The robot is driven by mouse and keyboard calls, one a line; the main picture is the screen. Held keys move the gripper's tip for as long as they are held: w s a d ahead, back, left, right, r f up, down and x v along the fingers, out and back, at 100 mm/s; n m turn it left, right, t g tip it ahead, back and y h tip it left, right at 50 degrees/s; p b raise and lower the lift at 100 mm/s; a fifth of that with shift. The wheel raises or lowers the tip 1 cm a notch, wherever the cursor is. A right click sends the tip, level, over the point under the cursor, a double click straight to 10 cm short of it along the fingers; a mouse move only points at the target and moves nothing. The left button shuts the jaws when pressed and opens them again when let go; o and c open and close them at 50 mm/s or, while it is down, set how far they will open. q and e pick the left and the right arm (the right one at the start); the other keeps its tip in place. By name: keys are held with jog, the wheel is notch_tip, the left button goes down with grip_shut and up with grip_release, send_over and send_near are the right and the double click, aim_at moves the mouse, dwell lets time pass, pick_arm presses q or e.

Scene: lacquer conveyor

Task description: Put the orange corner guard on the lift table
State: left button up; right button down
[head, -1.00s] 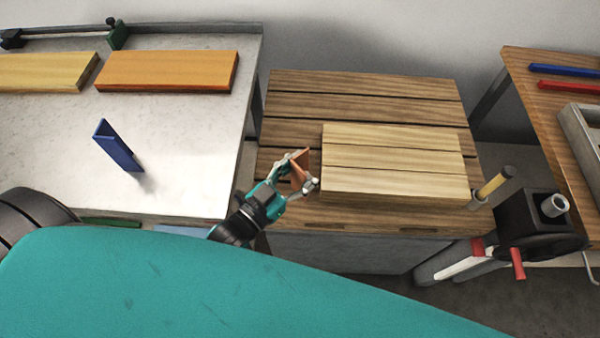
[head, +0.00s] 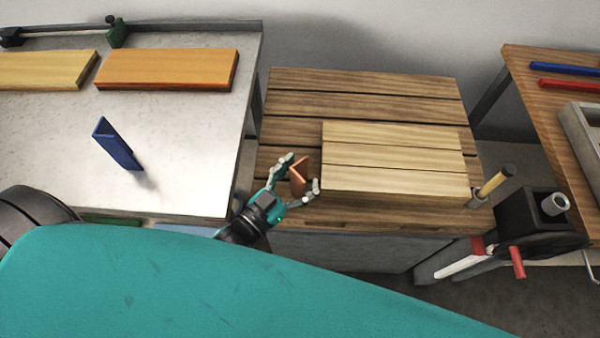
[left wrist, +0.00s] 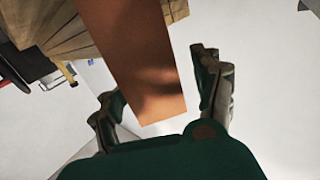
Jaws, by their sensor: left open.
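The orange corner guard (head: 300,176) stands on the left part of the slatted wooden lift table (head: 365,90), just left of the stacked pale boards. My left gripper (head: 303,174) is open around it, with a finger on either side and gaps showing. In the left wrist view the guard (left wrist: 140,60) runs down between the spread fingers (left wrist: 160,105), its near end close to the palm. Its foot on the table is partly hidden by the gripper. My right gripper is not in view.
The pale boards (head: 390,160) fill the middle of the lift table. On the left, a light table (head: 190,150) holds a blue corner guard (head: 117,145), an orange board (head: 167,69) and a yellow board (head: 45,70). A crank unit (head: 540,225) stands at the right.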

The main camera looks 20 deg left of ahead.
pick_arm(q)
jog(key=shift+r, duration=0.15)
jog(key=b+v, duration=0.1)
jog(key=v, duration=1.1)
